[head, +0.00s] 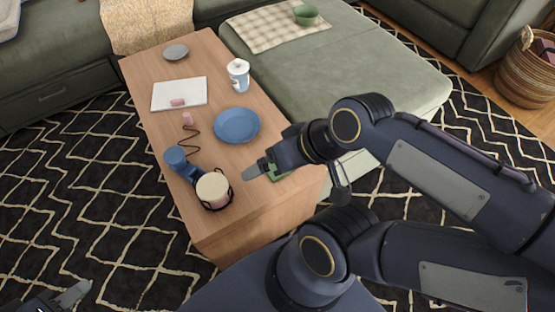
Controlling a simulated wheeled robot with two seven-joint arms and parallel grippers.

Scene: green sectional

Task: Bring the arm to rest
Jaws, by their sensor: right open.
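My right arm reaches in from the right over the near end of the wooden coffee table (221,222). Its gripper (250,173) points left above the tabletop, open, with nothing seen between its fingers. A green flat object (281,174) shows partly behind that gripper. I cannot tell whether they touch. My left gripper (72,296) shows only as a tip at the bottom left corner, over the rug. Most of it is out of frame, so its opening cannot be told.
Left of the right gripper stand a cream-topped jar (213,187) and a blue object (175,158). A blue plate (237,126), a cup (238,77), a white board (179,94) and a grey dish (175,51) lie beyond. A green sofa section (330,75) borders the table.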

